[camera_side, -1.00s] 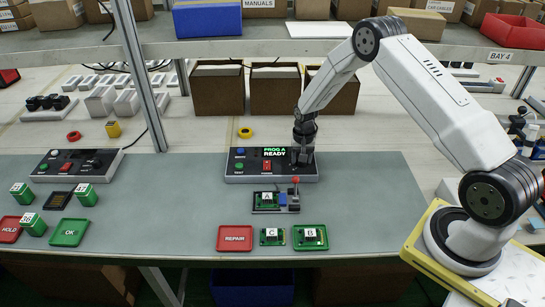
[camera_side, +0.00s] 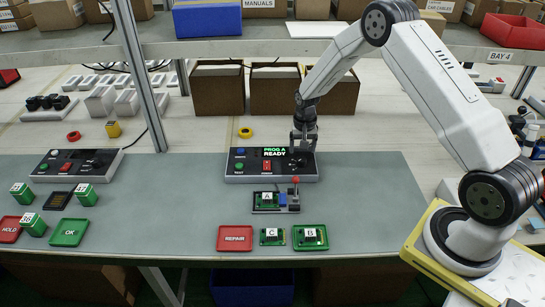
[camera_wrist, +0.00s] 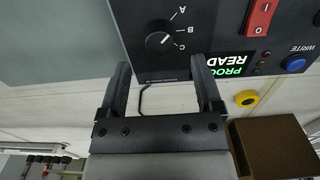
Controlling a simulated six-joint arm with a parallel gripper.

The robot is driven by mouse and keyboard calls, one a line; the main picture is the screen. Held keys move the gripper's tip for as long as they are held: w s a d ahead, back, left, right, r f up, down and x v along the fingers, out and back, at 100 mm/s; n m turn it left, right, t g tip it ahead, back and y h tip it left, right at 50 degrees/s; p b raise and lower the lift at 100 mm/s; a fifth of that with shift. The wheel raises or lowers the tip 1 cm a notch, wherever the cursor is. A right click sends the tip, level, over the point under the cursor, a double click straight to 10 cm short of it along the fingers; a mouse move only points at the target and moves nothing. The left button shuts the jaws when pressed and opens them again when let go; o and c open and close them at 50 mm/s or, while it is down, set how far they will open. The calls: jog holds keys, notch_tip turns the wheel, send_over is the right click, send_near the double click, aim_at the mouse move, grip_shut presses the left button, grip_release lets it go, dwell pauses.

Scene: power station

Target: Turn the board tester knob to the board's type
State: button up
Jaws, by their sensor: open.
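The board tester (camera_side: 270,167) is a dark sloped panel at the back of the grey mat. A green board labelled A (camera_side: 267,198) sits in the fixture in front of the tester. My gripper (camera_wrist: 160,72) is open and empty; its fingertips are apart, just short of the knob in the wrist view. In the side view my gripper (camera_side: 303,142) hovers over the tester's right end.
Boards labelled C (camera_side: 272,236) and B (camera_side: 310,237) lie at the front beside a red REPAIR tray (camera_side: 234,238). A red rocker switch (camera_wrist: 260,18) and blue WRITE button (camera_wrist: 294,63) share the panel. A lever with a red tip (camera_side: 296,181) stands by the fixture.

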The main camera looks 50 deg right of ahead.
aim_at(302, 159)
jog(key=shift+r, duration=1.55)
jog(key=shift+s+a+r, duration=0.2)
jog(key=shift+a+r, duration=0.1)
jog(key=shift+r, duration=0.05)
jog(key=s+a+r+n+t, duration=0.1)
jog(key=s+a+r+n, duration=0.3)
jog(key=s, duration=0.5)
jog(key=s+a+r+n+t, duration=0.1)
jog(key=s+a+r+n, duration=0.3)
jog(key=s+a+r, duration=0.4)
jog(key=shift+s+a+n+t, duration=0.3)
jog(key=shift+s+a+n, duration=0.1)
jog(key=shift+s+a, duration=0.8)
jog(key=shift+d, duration=0.1)
